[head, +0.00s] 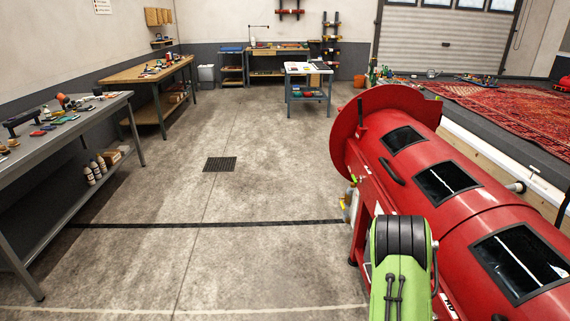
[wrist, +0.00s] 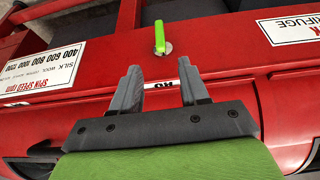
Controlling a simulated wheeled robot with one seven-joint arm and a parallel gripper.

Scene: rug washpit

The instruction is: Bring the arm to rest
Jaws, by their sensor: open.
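My gripper (wrist: 160,90) is in the wrist view, its two grey fingers apart with nothing between them. It is in front of the red centrifuge (wrist: 225,60), close to its labelled side. A small green-handled lever (wrist: 160,38) on the centrifuge lies just beyond the fingertips, apart from them. In the head view my green arm (head: 385,285) reaches low at the bottom, beside the red centrifuge (head: 440,165); the gripper itself is hidden there.
A grey metal table (head: 60,130) with tools stands at the left, a wooden bench (head: 150,75) behind it. A blue-grey trolley (head: 308,90) stands at the back. A patterned red rug (head: 500,105) lies at the right. The concrete floor around the drain (head: 220,164) is clear.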

